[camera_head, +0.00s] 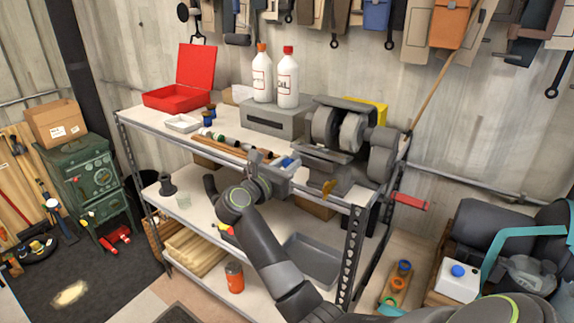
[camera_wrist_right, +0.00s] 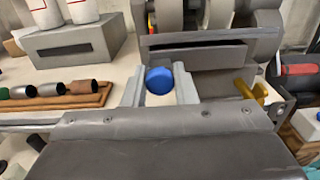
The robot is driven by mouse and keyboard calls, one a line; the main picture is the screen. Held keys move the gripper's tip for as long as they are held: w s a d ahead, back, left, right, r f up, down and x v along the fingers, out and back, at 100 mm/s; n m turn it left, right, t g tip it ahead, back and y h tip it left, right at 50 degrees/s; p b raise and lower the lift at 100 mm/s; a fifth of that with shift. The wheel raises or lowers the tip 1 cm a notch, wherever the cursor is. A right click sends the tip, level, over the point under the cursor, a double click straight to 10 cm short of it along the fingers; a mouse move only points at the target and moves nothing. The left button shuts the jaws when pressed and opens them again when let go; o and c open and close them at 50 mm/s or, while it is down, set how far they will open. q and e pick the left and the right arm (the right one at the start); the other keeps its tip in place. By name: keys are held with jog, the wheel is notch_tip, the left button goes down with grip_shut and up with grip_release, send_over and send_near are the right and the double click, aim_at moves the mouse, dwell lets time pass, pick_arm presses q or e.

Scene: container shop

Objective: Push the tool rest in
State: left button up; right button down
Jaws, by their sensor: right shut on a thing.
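The bench grinder (camera_head: 345,135) stands at the right end of the shelf top. A grey slotted plate, which looks like the tool rest (camera_head: 330,154), lies in front of its wheels; it shows in the right wrist view as a wide plate (camera_wrist_right: 198,57). My right gripper (camera_head: 280,163) is just left of the grinder's front. In the wrist view its fingers (camera_wrist_right: 159,88) are shut on a small pale piece with a blue top (camera_wrist_right: 158,77). The fingertips are close to the rest's left part; whether they touch is unclear. My left gripper is out of view.
A yellow lever (camera_head: 328,187) sticks out at the grinder's front. A grey block (camera_head: 272,120) with two white bottles (camera_head: 262,75) stands behind left. A wooden tray (camera_head: 222,146) of dark tubes lies left of the gripper. A red handle (camera_head: 410,201) juts out right.

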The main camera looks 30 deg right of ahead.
aim_at(295, 156)
jog(key=b+x, duration=0.1)
jog(key=x, duration=0.1)
jog(key=shift+d, duration=0.25)
jog(key=shift+w+d, duration=0.2)
jog(key=shift+d, duration=0.1)
jog(key=shift+a+r, duration=0.1)
jog(key=c, duration=1.5)
grip_release()
jog(key=shift+o, duration=1.3)
jog(key=shift+d, duration=0.3)
jog(key=shift+a, duration=0.1)
jog(key=b+v, duration=0.8)
jog(key=v, duration=0.9)
